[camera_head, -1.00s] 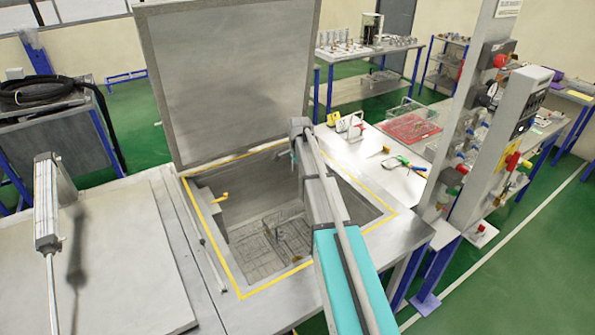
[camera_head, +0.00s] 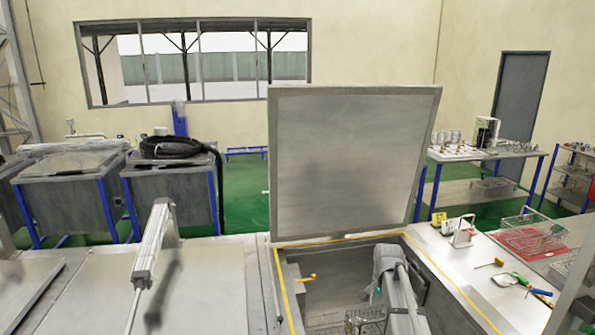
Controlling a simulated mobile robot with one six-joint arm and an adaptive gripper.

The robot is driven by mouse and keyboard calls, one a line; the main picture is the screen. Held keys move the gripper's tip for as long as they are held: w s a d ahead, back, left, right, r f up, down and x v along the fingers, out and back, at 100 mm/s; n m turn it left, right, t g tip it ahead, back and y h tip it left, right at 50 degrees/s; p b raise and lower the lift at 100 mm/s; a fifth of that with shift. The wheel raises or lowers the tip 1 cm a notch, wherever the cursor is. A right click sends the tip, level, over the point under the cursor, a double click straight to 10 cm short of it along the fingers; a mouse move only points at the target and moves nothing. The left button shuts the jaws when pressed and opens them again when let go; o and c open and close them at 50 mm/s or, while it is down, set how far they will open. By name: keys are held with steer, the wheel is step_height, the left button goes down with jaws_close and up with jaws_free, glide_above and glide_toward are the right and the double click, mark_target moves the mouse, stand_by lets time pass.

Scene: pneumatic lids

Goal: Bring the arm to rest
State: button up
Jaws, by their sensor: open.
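My arm (camera_head: 402,297) reaches from the bottom edge into the open tank. Its grey far joint (camera_head: 388,262) is at the tank opening, with a small green part (camera_head: 377,291) just below it. My gripper cannot be made out; it is hidden behind the arm or below the view. The tank's lid (camera_head: 352,160) stands upright and open behind the opening. A wire basket (camera_head: 366,321) shows partly inside the tank, left of my arm, cut off by the bottom edge.
Yellow tape (camera_head: 285,290) edges the tank opening, and a yellow handle (camera_head: 307,278) is inside. A pneumatic cylinder (camera_head: 153,240) stands over a closed lid at left.

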steer(key=s+a+f+n+b, duration=0.2)
steer(key=s+f+n, duration=0.1)
steer(key=s, duration=0.3)
steer(key=s+a+f+n+b, duration=0.3)
steer(key=s, duration=0.3)
steer(key=s+a+f+n+b, duration=0.3)
steer(key=s, duration=0.3)
steer(key=shift+s+a+f, duration=0.2)
steer(key=shift+s+a, duration=0.05)
steer(key=shift+s, duration=0.15)
steer(key=shift+s+a+f+n, duration=0.1)
steer(key=shift+s+a+n, duration=0.1)
steer(key=shift+s+n, duration=0.2)
